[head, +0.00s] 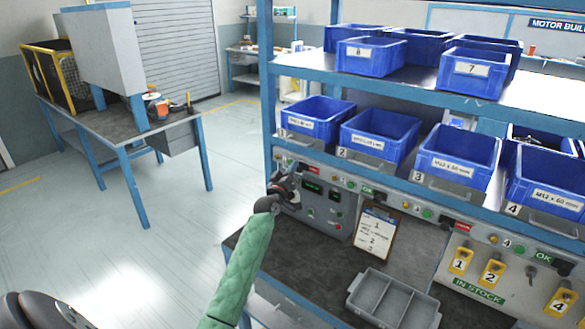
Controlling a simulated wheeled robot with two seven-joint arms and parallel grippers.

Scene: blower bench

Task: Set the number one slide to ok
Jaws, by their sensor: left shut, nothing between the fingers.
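My left gripper (283,186) is shut and empty. Its arm in a green sleeve reaches up from the bottom of the head view. The gripper is in front of the control strip (330,177) at the left end of the bench, below bin 1 (316,120). The number one slide would be small here, and I cannot make out it or its setting. The gripper lies close to that area, and I cannot tell whether it touches anything. My right gripper is not in view.
Blue bins stand on two shelves above the strip. A grey control box (322,205), a clipboard (376,233), a grey divided tray (393,300) and yellow numbered tags (461,261) are below. A blue shelf post (267,80) rises close to the gripper. The floor at left is clear.

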